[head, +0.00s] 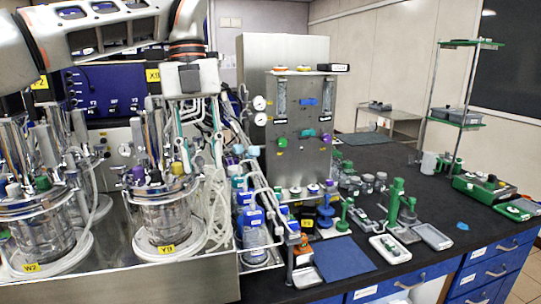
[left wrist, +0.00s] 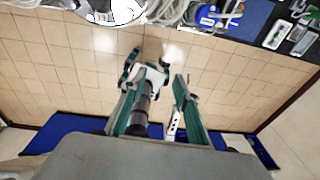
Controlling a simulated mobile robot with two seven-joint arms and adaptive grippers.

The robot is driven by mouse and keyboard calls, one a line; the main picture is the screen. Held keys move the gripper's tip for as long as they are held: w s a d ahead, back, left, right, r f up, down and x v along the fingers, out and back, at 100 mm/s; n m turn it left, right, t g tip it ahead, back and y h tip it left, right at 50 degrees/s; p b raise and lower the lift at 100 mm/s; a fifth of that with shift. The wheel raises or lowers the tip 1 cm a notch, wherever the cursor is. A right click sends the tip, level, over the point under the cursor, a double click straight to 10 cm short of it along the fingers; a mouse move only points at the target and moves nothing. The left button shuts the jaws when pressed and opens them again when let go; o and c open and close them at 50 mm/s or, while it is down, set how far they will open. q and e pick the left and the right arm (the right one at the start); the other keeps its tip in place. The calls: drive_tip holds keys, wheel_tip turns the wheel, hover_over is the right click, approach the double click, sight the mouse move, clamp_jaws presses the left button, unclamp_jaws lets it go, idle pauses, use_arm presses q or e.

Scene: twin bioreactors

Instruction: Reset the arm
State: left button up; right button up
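My left gripper (head: 199,120) hangs fingers down in front of the bioreactors in the head view, with the arm coming in from the upper left. In the left wrist view its two teal fingers (left wrist: 157,88) stand apart with nothing between them. Below them, over the tiled floor, a second gripper with a white body and spread teal fingers shows; it looks like my right gripper (left wrist: 148,60). It holds nothing that I can see. The right arm is out of the head view.
Two glass bioreactors, marked W2 (head: 45,236) and Y3 (head: 164,215), stand on a steel bench at the left with tubing around. Bottles (head: 254,235) and a steel tower (head: 318,130) are close on the right. Racks and trays cover the black bench (head: 420,262).

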use_arm(q)
drive_tip(key=s+d+f+m+g+h, duration=0.2)
drive_tip(key=s+d+f+m+h, duration=0.1)
drive_tip(key=d+f, duration=0.6)
drive_tip(key=s+d+f+m+g+h, duration=0.3)
drive_tip(key=s+d+f, duration=0.1)
drive_tip(key=d+f, duration=0.55)
drive_tip(key=s+d+n+g+h, duration=0.1)
drive_tip(key=s+d+n+h, duration=0.35)
drive_tip(key=d+h, duration=0.75)
drive_tip(key=w+a+f+n+t+h, duration=0.2)
drive_tip(key=w+a+n+t, duration=0.1)
drive_tip(key=n+t, duration=0.4)
drive_tip(key=w+a+f+n+t+h, duration=0.1)
drive_tip(key=w+a+f+n+t, duration=0.3)
drive_tip(key=t, duration=0.4)
drive_tip(key=a+f+n+t+y, duration=0.9)
drive_tip(key=a+f+n+y, duration=0.15)
drive_tip(key=f+n, duration=0.25)
drive_tip(key=s+a+f+n+g+y, duration=0.3)
drive_tip(key=s+a+f+y, duration=0.1)
drive_tip(key=s+a+f, duration=0.5)
drive_tip(key=s+a+f+n+g+y, duration=0.3)
drive_tip(key=s+a+f+y, duration=0.2)
drive_tip(key=s+a+f, duration=0.4)
drive_tip(key=a+f, duration=0.4)
drive_tip(key=f, duration=0.3)
drive_tip(key=shift+s+f, duration=0.2)
drive_tip(key=shift+f, duration=0.05)
